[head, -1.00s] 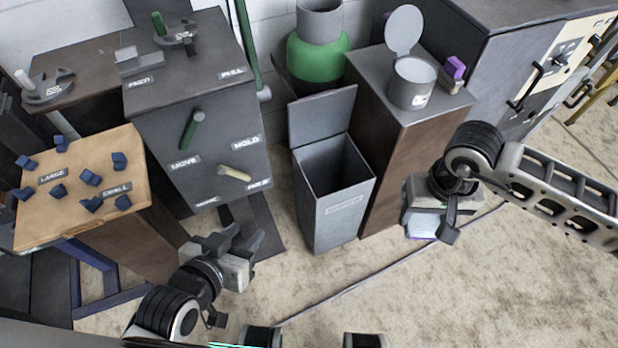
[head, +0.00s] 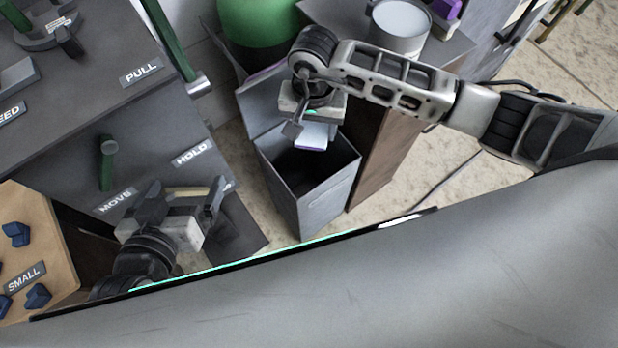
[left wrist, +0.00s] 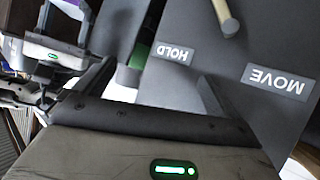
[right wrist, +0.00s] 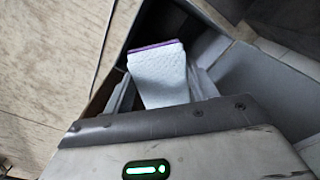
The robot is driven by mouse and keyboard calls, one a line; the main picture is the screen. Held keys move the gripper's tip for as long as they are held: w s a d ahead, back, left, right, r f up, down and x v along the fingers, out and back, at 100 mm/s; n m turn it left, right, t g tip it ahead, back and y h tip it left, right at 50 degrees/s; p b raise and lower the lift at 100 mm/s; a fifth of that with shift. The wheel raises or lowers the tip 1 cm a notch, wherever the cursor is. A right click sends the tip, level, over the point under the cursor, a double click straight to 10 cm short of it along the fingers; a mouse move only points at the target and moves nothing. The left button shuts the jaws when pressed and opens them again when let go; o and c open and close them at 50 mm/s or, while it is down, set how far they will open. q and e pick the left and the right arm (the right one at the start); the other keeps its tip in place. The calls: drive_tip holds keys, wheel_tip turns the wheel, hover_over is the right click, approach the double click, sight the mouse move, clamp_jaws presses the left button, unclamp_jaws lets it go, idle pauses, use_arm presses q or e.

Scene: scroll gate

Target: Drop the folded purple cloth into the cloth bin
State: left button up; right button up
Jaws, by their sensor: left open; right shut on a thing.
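The folded cloth (head: 313,136), pale with a purple edge, is held in my right gripper (head: 308,133). My right gripper is shut on it, over the mouth of the grey cloth bin (head: 305,200), whose lid (head: 262,105) stands open. In the right wrist view the cloth (right wrist: 160,78) sticks out between the fingers, its purple edge at the far end, with the bin's grey wall (right wrist: 255,80) beyond. The exact height of the cloth above the rim is hard to tell. My left gripper (head: 182,200) is open and empty by the grey cabinet's front.
A brown pedestal (head: 385,150) with a grey canister (head: 400,28) and a purple item (head: 446,9) stands right of the bin. A green tank (head: 258,22) is behind. The grey cabinet (head: 70,120) with handles and a wooden board of blue pieces (head: 22,220) are at left.

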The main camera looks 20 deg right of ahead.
drive_tip(key=shift+s+f, duration=0.1)
drive_tip(key=shift+f, duration=0.45)
wheel_tip(320, 180, down, 3)
drive_tip(key=b, duration=0.2)
drive_tip(key=shift+b, duration=0.3)
drive_tip(key=shift+f+b, duration=0.35)
drive_tip(key=shift+f, duration=0.3)
use_arm(q)
drive_tip(key=shift+g, duration=0.5)
drive_tip(key=f, duration=0.2)
drive_tip(key=d+f, duration=0.1)
drive_tip(key=f, duration=0.2)
use_arm(e)
drive_tip(key=o, duration=1)
use_arm(q)
drive_tip(key=shift+r, duration=0.1)
use_arm(e)
drive_tip(key=shift+o, duration=0.3)
